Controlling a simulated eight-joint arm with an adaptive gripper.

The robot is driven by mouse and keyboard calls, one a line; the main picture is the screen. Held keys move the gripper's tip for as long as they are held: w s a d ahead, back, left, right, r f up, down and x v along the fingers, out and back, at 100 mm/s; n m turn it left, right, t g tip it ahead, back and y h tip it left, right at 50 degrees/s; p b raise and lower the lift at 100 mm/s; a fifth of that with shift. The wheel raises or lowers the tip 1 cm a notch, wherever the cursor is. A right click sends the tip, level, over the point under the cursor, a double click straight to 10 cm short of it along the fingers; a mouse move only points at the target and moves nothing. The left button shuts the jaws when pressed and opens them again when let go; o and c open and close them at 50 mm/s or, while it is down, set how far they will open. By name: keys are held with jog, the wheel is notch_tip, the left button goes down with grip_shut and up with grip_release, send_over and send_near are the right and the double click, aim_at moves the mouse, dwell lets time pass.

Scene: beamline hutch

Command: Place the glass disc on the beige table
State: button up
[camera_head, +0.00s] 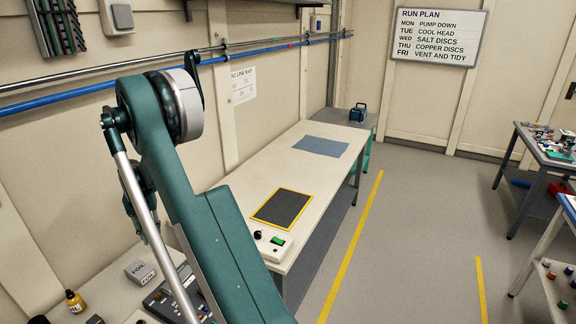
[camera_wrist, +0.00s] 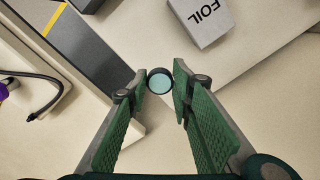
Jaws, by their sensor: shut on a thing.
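The glass disc (camera_wrist: 161,86) is small and round, with a pale blue-green face and a dark rim. It shows in the wrist view between the fingertips of my gripper (camera_wrist: 160,92), which is shut on it. Below it is a pale surface; I cannot tell how far the disc is above it. In the head view my gripper and the disc are not visible; my arm fills the left middle. A long beige table (camera_head: 262,172) runs along the wall there, with a yellow-edged dark mat (camera_head: 283,208) and a blue-grey mat (camera_head: 321,147) on it.
A box marked FOIL (camera_wrist: 199,22) lies close beyond the disc; it also shows in the head view (camera_head: 140,271). A brown bottle (camera_head: 74,301) stands nearby. A white device (camera_head: 268,241) sits at the long table's near end. The table between the two mats is bare.

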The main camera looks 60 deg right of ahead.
jog(key=s+d+m, duration=0.3)
jog(key=s+d, duration=0.1)
jog(key=d, duration=0.8)
jog(key=s+d+m, duration=0.3)
jog(key=s+d, duration=0.1)
jog(key=d, duration=0.9)
jog(key=s+d+m, duration=0.2)
jog(key=s+d, duration=0.2)
jog(key=d, duration=0.9)
jog(key=shift+s+r+m, duration=0.25)
jog(key=shift+r+m, duration=0.15)
jog(key=shift+f+b, duration=0.3)
jog(key=shift+f, duration=2.85)
jog(key=shift+f, duration=0.1)
jog(key=shift+f, duration=1.75)
jog(key=shift+f+b, duration=0.15)
jog(key=shift+b, duration=0.15)
